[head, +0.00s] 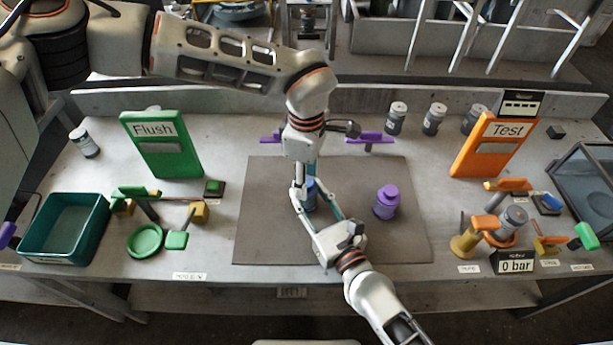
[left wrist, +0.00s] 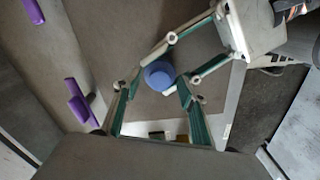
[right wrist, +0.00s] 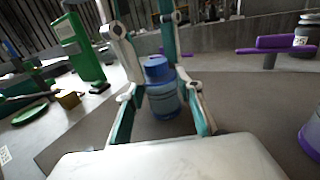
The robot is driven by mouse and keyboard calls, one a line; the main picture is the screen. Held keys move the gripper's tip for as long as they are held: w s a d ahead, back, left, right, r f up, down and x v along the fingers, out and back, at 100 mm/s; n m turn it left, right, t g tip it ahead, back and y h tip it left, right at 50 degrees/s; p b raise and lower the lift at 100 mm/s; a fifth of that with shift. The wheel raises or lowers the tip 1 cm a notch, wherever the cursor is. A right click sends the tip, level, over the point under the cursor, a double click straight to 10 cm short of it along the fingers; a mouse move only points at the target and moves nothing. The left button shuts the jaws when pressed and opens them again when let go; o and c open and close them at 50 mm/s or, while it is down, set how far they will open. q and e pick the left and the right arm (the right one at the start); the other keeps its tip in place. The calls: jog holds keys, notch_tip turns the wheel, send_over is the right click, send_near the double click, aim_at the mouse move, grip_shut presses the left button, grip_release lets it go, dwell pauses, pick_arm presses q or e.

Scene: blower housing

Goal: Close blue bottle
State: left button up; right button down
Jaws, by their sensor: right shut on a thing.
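The blue bottle (head: 310,194) stands upright on the dark mat (head: 262,238). In the right wrist view the bottle's clear blue body (right wrist: 163,103) shows with a darker blue cap (right wrist: 157,68) on its top; I cannot tell how tightly it sits. My right gripper (head: 313,207) is shut on the bottle body from the front right. My left gripper (head: 303,186) points down from above, open, with its fingers around the cap. In the left wrist view the round cap (left wrist: 159,75) lies between the left fingertips, and the bottle body is hidden beneath it.
A purple bottle (head: 387,203) stands on the mat to the right. Purple handles (head: 370,138) sit behind. A green Flush sign (head: 160,146) and tray (head: 66,228) are left; an orange Test sign (head: 488,146) and valves are right. The mat's left part is clear.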

pick_arm(q)
notch_tip(320, 180, up, 12)
dwell(0.6)
pick_arm(e)
jog(key=c, duration=1.3)
grip_release()
jog(key=v, duration=1.2)
jog(key=shift+d, duration=0.1)
